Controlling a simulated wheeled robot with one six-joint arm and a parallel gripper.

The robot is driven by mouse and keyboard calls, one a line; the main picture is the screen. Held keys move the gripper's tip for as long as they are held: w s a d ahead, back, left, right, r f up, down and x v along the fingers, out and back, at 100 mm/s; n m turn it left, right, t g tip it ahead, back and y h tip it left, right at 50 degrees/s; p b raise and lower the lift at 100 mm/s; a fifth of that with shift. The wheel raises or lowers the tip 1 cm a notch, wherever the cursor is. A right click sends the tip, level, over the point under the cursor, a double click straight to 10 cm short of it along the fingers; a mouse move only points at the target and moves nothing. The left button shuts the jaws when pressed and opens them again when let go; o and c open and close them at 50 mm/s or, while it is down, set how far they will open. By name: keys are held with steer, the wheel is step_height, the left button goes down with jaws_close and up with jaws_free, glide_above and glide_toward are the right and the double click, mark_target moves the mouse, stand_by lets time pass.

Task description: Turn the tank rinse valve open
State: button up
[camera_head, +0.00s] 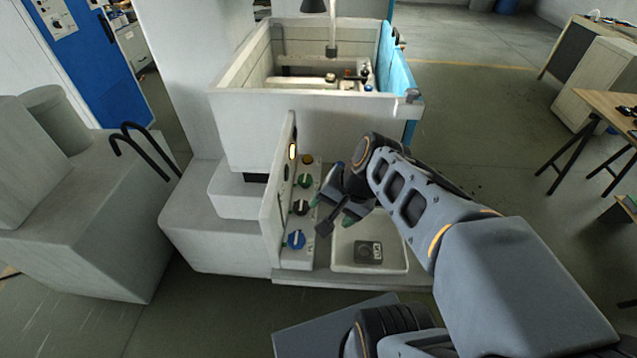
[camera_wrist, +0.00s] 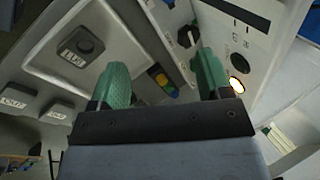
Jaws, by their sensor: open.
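A column of knobs runs down the panel left of my gripper in the head view: orange (camera_head: 307,159), green (camera_head: 305,181), black (camera_head: 300,207) and blue with a pale handle (camera_head: 295,240). No readable label shows which one is the tank rinse valve. My gripper (camera_head: 333,209) is open and empty, just right of the black knob and apart from it. In the wrist view its green fingers (camera_wrist: 163,72) are spread. A dark knob (camera_wrist: 186,37) shows beyond them near the right finger, on the pale panel.
A pale tray (camera_head: 388,235) with a dark labelled block (camera_head: 368,252) lies below my gripper. The open tank (camera_head: 300,105) stands behind.

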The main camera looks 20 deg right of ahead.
steer(key=w+d+f+m+t+y+b, duration=0.25)
steer(key=w+f+m+y, duration=0.2)
steer(key=m, duration=0.65)
steer(key=m+t+b, duration=0.3)
steer(key=m+t, duration=0.2)
steer(key=m, duration=0.4)
glide_toward(308, 179)
steer(key=shift+g+y, duration=0.25)
steer(key=shift+y, duration=0.1)
steer(key=x, duration=0.9)
steer(key=shift+w+d+f, duration=0.1)
steer(key=shift+w+d, duration=0.05)
steer(key=shift+w, duration=0.15)
steer(key=shift+c, duration=0.4)
steer(key=c, duration=0.8)
steer(key=shift+p, duration=0.3)
steer(key=shift+c, duration=0.2)
